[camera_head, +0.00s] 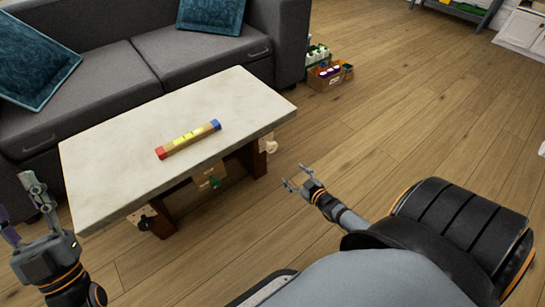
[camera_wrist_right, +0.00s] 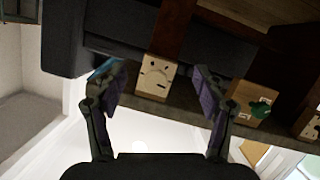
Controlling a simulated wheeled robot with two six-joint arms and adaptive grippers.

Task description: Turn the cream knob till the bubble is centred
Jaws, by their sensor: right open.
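A wooden level (camera_head: 189,139) with a red end, a blue end and a yellow middle lies on the pale table top (camera_head: 110,165). The bubble is too small to make out. The cream knob (camera_head: 269,146) sits under the table's right edge. My right gripper (camera_head: 294,175) is open and empty, to the right of and below the knob, apart from it. In the right wrist view, a pale block (camera_wrist_right: 157,76) with dark marks shows between the open fingers; I cannot tell the knob from it. My left gripper (camera_head: 24,200) is open and empty left of the table.
A green knob (camera_head: 214,182) on a wooden block is under the table's front edge; it also shows in the wrist view (camera_wrist_right: 260,108). Another mounted part (camera_head: 146,214) is near the left leg. A grey sofa (camera_head: 110,85) stands behind.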

